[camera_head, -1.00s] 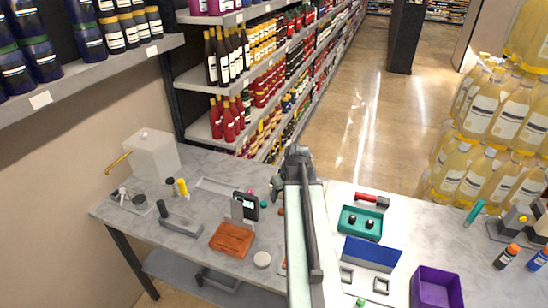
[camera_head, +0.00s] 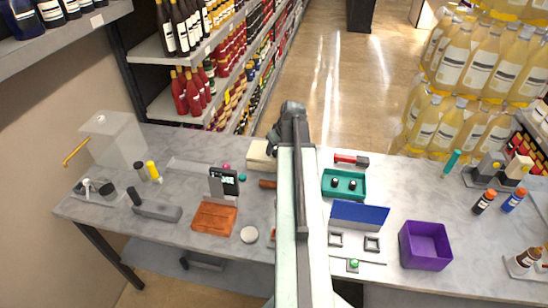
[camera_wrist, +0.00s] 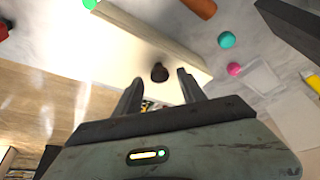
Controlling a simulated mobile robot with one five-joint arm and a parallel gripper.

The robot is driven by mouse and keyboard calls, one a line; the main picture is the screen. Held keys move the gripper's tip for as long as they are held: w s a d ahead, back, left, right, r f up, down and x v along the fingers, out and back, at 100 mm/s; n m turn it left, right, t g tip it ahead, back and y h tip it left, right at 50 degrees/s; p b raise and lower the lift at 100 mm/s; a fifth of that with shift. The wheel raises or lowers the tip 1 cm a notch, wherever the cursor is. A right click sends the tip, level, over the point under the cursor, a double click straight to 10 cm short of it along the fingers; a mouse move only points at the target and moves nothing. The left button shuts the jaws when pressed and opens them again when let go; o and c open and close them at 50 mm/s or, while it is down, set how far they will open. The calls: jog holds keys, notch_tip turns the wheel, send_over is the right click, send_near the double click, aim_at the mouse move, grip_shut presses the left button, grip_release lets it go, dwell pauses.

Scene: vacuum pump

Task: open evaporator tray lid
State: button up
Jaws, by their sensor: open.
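A cream box (camera_head: 261,155), which looks like the lidded evaporator tray, sits at the back edge of the table, just left of my arm in the head view. In the wrist view, its cream face (camera_wrist: 110,45) carries a small dark brown knob (camera_wrist: 159,73). My gripper (camera_wrist: 158,82) is open and empty, with one finger on each side of the knob's line. The knob shows between and just beyond the fingertips; I cannot tell if they touch it. In the head view my gripper (camera_head: 276,140) is at the box's right end, its fingers mostly hidden.
A teal tray (camera_head: 344,184), a blue panel (camera_head: 358,214) and a purple bin (camera_head: 425,245) stand to the right of my arm. A black device (camera_head: 223,181) and a wooden block (camera_head: 214,218) are to the left. Pink and teal caps lie near the cream box.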

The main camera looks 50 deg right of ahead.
jog(key=shift+w+f, duration=0.2)
jog(key=shift+f, duration=0.35)
jog(key=shift+r, duration=0.15)
grip_shut()
jog(key=shift+s, duration=0.25)
dwell(0.6)
jog(key=shift+a, duration=0.1)
